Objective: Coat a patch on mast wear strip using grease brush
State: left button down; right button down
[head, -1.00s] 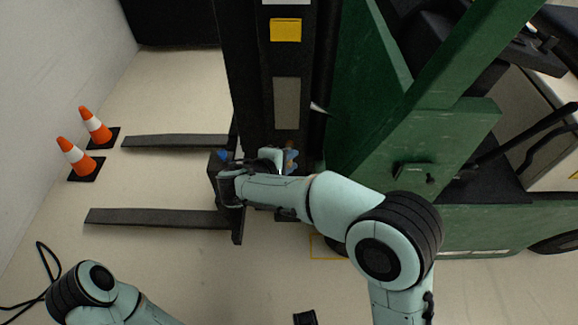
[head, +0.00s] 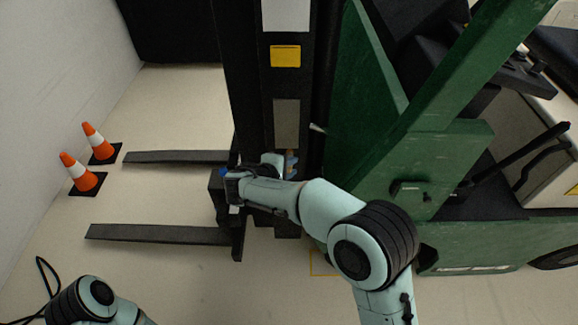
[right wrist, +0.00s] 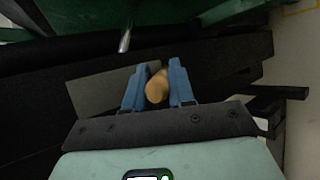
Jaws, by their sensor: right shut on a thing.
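The mast wear strip (head: 287,123) is a grey-brown rectangle on the dark mast of the green forklift in the head view. It also shows as a dull grey plate (right wrist: 98,90) at the left in the right wrist view. My right gripper (head: 291,162) is just below the strip in the head view. In the right wrist view its blue fingers are shut on the tan rounded handle of the grease brush (right wrist: 157,88). The bristles are hidden, and I cannot tell whether they touch the strip. My left gripper is out of view; only its arm shows at lower left.
Two dark forks (head: 160,234) stick out left from the mast. Two orange cones (head: 80,173) stand beyond them near the wall. The green forklift body (head: 440,160) fills the right side. The floor at lower middle is clear.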

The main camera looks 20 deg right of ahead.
jog(key=shift+w+d+p, duration=0.2)
jog(key=shift+w+p, duration=0.1)
jog(key=shift+w, duration=0.4)
dwell(0.5)
jog(key=shift+r, duration=0.2)
jog(key=shift+r+p, duration=0.9)
jog(key=shift+r, duration=0.55)
jog(key=shift+w+r+p, duration=0.1)
jog(key=shift+r+p, duration=0.85)
jog(key=shift+r, duration=0.65)
jog(key=shift+r+p, duration=0.95)
jog(key=shift+r, duration=0.75)
